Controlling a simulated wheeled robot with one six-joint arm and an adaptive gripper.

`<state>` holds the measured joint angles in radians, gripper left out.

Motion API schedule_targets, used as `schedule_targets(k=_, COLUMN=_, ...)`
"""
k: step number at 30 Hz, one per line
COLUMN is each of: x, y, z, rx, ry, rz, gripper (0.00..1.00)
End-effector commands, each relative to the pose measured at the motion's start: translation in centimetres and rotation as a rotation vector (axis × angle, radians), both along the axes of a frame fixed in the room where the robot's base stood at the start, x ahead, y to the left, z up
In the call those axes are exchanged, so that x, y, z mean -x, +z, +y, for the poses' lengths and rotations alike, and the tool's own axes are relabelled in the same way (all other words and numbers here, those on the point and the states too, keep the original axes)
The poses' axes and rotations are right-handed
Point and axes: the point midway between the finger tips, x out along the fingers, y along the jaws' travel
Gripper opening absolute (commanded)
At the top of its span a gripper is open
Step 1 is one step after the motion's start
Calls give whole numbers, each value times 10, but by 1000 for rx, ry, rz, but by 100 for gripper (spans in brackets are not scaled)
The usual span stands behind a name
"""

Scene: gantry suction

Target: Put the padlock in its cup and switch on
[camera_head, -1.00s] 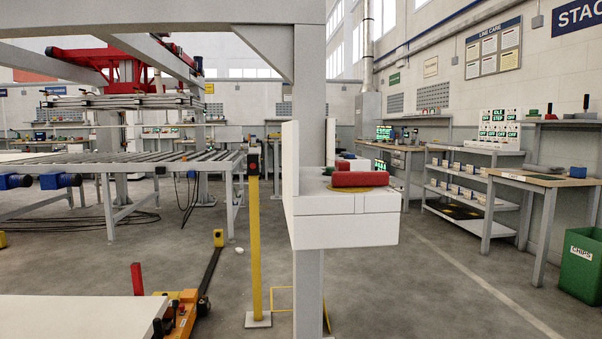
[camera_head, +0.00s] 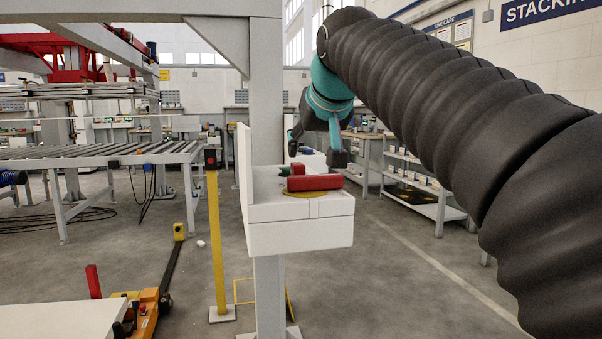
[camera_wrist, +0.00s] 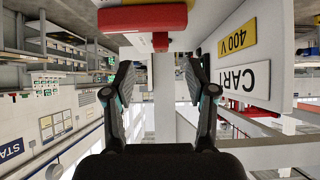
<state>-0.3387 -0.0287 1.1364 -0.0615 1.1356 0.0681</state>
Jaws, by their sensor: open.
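A long red block (camera_head: 315,182), which looks like a switch handle, lies across a yellow disc (camera_head: 303,193) on top of a white box (camera_head: 300,235) on a post. It also shows as a red bar in the wrist view (camera_wrist: 142,18), with a smaller red piece (camera_wrist: 160,42) beside it. A small dark green and red thing (camera_head: 284,171) sits behind the block; I cannot tell whether it is the padlock. I cannot make out the cup. My gripper (camera_head: 315,150) is open, above and behind the block; its fingers (camera_wrist: 157,78) have nothing between them.
An upright white panel (camera_head: 244,180) borders the box on the left; its "400 V" label (camera_wrist: 237,38) and "CART" label (camera_wrist: 245,78) show in the wrist view. A yellow post (camera_head: 213,250) stands to the left. A shelf rack (camera_head: 410,190) stands behind, with open floor before it.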

Motion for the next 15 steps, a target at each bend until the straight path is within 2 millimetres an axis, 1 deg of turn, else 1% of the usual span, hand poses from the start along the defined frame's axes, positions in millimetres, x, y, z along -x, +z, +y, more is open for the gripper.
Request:
schedule_targets(k=1, x=-4, y=7, z=5, rx=-3, ry=6, rz=-8, gripper=56)
schedule_targets(k=2, x=-5, y=9, z=7, rx=-4, ry=8, rz=-11, gripper=56)
schedule_targets(k=5, x=-10, y=11, z=11, rx=-6, ry=12, rz=-17, gripper=56)
schedule_targets(k=8, x=-20, y=4, z=14, rx=-7, ry=12, rz=-18, gripper=56)
schedule_targets(k=15, x=-53, y=-24, z=22, rx=-6, ry=10, rz=-16, gripper=56)
